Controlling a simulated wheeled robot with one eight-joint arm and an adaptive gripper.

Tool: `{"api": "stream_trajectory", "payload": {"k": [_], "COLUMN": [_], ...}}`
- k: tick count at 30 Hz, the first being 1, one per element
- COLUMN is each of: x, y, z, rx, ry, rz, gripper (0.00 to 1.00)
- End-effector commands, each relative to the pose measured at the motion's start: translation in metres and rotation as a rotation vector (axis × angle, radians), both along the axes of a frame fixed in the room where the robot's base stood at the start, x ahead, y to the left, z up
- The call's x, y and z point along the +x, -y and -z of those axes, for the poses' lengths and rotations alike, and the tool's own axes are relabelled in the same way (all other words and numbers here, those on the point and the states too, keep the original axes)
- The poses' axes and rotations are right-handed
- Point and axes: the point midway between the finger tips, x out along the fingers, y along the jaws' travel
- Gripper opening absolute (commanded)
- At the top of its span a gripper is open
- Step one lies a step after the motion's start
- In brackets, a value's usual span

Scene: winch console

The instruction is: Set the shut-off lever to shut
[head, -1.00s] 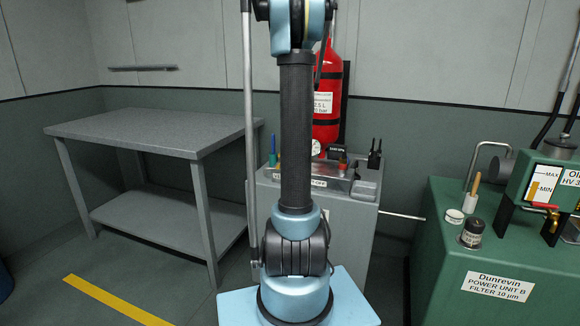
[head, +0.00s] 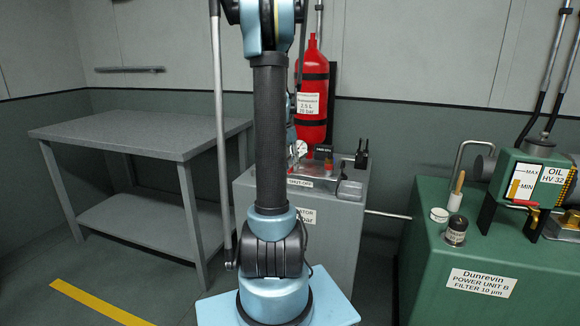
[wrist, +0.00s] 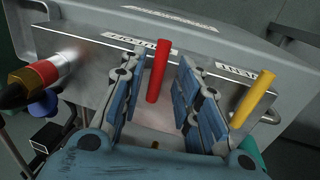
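In the wrist view a red lever handle (wrist: 158,72) stands between the two fingers of my gripper (wrist: 161,68). The gripper is open, with a finger on each side and gaps to the handle. A yellow handle (wrist: 253,98) stands to the right, outside the fingers. White labels (wrist: 142,43) on the console are upside down and hard to read. In the head view the grey console (head: 345,207) carries a label (head: 300,183) that seems to read shut-off. My arm hides much of its top and my gripper there.
A grey bench (head: 140,135) is on the left.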

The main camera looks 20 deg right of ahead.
Motion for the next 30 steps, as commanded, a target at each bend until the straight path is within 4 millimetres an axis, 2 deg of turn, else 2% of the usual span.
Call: {"api": "stream_trajectory", "payload": {"k": [8, 13, 30], "x": [-0.001, 0.0, 0.013], "y": [0.0, -0.002, -0.015], "z": [0.0, -0.01, -0.099], "rx": [0.001, 0.001, 0.0], "ry": [-0.002, -0.002, -0.003], "rz": [0.0, 0.0, 0.0], "gripper": [0.32, 0.32, 0.32]}}
